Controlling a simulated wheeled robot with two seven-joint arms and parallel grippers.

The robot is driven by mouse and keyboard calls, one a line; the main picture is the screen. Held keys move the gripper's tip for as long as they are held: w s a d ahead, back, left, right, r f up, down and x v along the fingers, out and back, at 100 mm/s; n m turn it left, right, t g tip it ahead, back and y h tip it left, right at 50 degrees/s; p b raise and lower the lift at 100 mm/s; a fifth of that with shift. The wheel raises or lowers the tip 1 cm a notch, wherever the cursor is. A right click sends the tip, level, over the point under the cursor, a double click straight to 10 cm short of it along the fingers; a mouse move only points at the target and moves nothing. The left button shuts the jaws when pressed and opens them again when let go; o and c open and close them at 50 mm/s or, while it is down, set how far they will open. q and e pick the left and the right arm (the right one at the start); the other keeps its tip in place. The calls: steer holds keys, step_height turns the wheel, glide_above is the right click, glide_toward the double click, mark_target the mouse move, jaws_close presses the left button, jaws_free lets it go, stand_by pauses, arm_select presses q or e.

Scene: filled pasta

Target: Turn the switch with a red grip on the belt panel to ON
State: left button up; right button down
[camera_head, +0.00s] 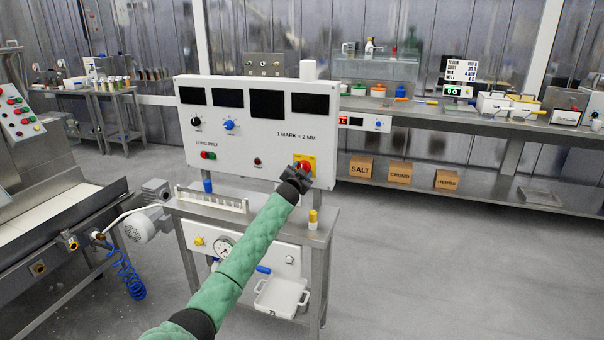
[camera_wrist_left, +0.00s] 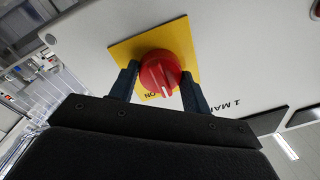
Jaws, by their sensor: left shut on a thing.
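The switch with a red grip (camera_head: 305,164) sits on a yellow plate (camera_head: 313,160) at the lower right of the white belt panel (camera_head: 255,113). In the left wrist view the round red grip (camera_wrist_left: 160,70) shows on the yellow plate (camera_wrist_left: 177,38), with a white mark pointing toward the picture's bottom, near the upside-down letters ON. My left gripper (camera_head: 301,176) reaches the switch from below. Its two dark fingers (camera_wrist_left: 160,86) lie on either side of the grip, shut on it. The gripper hides part of the plate, including any other label. My right gripper is not in view.
The panel also carries a black knob (camera_head: 196,122), a blue knob (camera_head: 229,125) and small buttons (camera_head: 209,155). The floor to the right is clear.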

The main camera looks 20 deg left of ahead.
arm_select(q)
steer(key=m+h, duration=0.1)
steer(key=m, duration=0.8)
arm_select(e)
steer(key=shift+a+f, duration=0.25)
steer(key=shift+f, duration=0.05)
arm_select(q)
steer(key=shift+f+m, duration=0.1)
steer(key=shift+m, duration=0.3)
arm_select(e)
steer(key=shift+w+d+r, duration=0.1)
arm_select(q)
steer(key=o, duration=1)
steer(key=shift+c, duration=0.2)
steer(key=s+b, duration=0.1)
steer(key=s, duration=0.6)
steer(key=shift+s+f, duration=0.25)
steer(key=shift+s, duration=0.1)
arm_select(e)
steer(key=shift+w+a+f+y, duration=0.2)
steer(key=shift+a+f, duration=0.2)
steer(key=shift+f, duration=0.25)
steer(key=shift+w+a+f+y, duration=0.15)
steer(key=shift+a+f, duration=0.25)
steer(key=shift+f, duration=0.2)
